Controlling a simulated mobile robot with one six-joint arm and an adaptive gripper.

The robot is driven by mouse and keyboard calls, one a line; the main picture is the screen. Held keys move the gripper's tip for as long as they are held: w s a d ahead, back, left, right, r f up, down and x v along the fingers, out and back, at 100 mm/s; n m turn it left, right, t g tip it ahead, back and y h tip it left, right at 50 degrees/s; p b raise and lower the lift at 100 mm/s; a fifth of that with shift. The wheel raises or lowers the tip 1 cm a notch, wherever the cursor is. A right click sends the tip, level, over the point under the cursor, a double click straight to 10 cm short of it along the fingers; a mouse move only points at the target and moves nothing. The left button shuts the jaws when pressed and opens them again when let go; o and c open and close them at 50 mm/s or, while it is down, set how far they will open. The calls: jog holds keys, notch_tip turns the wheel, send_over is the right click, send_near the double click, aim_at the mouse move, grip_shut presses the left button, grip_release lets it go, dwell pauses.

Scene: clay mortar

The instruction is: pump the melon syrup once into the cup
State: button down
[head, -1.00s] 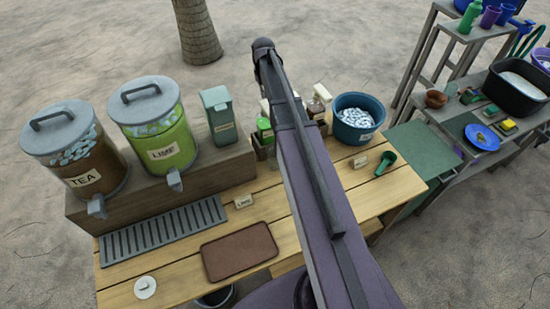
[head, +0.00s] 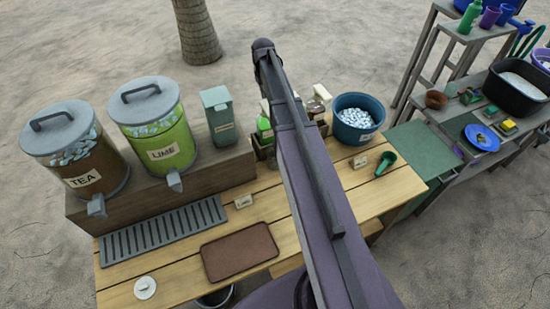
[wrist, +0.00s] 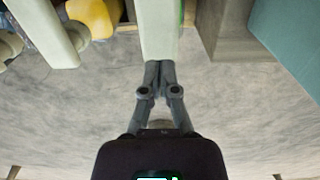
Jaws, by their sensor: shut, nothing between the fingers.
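A green syrup bottle (head: 264,125), likely the melon one, stands in a wooden rack and is partly hidden behind my arm in the head view. A pale pump head (head: 265,106) shows above it. In the wrist view my gripper (wrist: 160,65) is shut and empty. Its fingertips meet or overlap the near end of a pale bar (wrist: 160,32), which looks like a pump head. A strip of green (wrist: 188,14) shows beside that bar. I cannot tell whether the fingers touch it. My gripper is hidden in the head view. No cup is recognisable.
In the wrist view a yellow bottle (wrist: 95,15) and another pale bar (wrist: 45,30) are close on the left. A teal bin (head: 220,115) and the lime dispenser (head: 158,130) stand left of the rack. An ice bucket (head: 358,118) stands right.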

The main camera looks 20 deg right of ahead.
aim_at(265, 103)
jog(key=shift+f+b, duration=2.2)
jog(key=shift+r, duration=0.2)
jog(key=shift+r+p, duration=2)
jog(key=shift+p, duration=0.2)
notch_tip(265, 103, up, 6)
jog(key=p, duration=0.6)
jog(key=s+a+f+b, duration=0.5)
jog(key=s+a, duration=0.2)
jog(key=s, duration=0.4)
jog(key=s+a+f+b, duration=0.5)
jog(key=s+a, duration=0.3)
jog(key=s, duration=0.3)
jog(key=shift+s+a+f+b, duration=0.2)
jog(key=shift+s+f+b, duration=0.2)
